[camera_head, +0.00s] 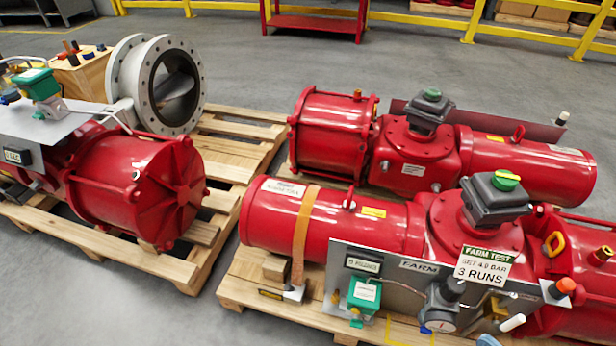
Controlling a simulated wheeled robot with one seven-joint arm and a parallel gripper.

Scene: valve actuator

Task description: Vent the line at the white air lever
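A white capsule-shaped handle (512,323), which looks like the white air lever, sticks out at the lower right of the grey panel (405,290) on the front red actuator (450,230). It sits below an orange-capped fitting (562,288) and right of a round gauge (440,319) with a black knob above it. The gauge reading is too small to tell. A sign (484,265) reading "FARM TEST, SET 4.0 BAR, 3 RUNS" hangs above the gauge. My gripper is not in view.
The front actuator rests on a wooden pallet (245,285). A second red actuator (340,135) lies behind it. Another actuator (135,185) with a large flanged valve (168,85) is on a left pallet.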

